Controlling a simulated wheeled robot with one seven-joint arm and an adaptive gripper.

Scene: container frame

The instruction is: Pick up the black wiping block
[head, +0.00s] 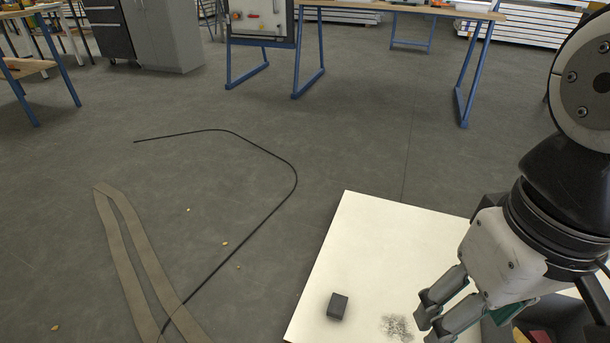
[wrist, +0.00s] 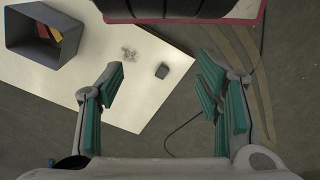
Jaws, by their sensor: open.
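The black wiping block (head: 337,306) is a small dark block lying on a white tabletop (head: 372,232), near its left edge. In the wrist view the block (wrist: 162,71) appears on the white surface, between the two fingers in the picture but beyond them. My gripper (head: 428,315) is at the right of the head view, to the right of the block and apart from it. In the wrist view my gripper (wrist: 160,75) has its teal-padded fingers wide apart, with nothing between them.
A dark speckled smudge (head: 397,327) marks the tabletop right of the block. A grey open box (wrist: 70,53) with coloured pieces stands on the white surface. A black cable (head: 297,180) and a flat strap (head: 118,243) lie on the floor. Blue-legged tables stand behind.

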